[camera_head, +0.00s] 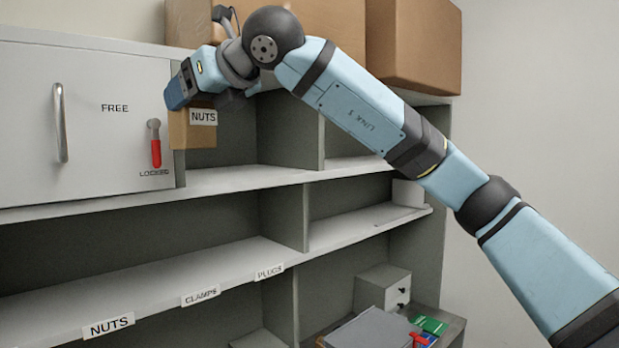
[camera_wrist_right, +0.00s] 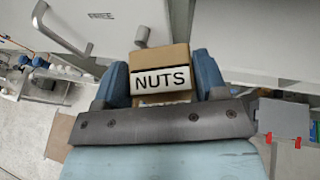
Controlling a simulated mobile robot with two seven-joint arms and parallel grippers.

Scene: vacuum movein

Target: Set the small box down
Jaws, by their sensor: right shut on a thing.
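The small box (camera_head: 190,132) is brown cardboard with a white NUTS label. My right gripper (camera_head: 184,92) is shut on it and holds it at the upper shelf bay, just right of the grey cabinet door. In the right wrist view, the small box (camera_wrist_right: 160,58) sits between the two blue fingers of my right gripper (camera_wrist_right: 161,80), its label facing the camera. Whether the box's underside touches the shelf is unclear. A NUTS label (camera_head: 109,326) is on the lower shelf edge (camera_head: 150,308) at left. My left gripper is not in view.
The cabinet door (camera_head: 100,150) has a handle and a red-gripped lever (camera_head: 155,143). Large cartons (camera_head: 413,45) stand on top. The middle shelf (camera_head: 230,181) and lower shelf look mostly clear, with upright dividers.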

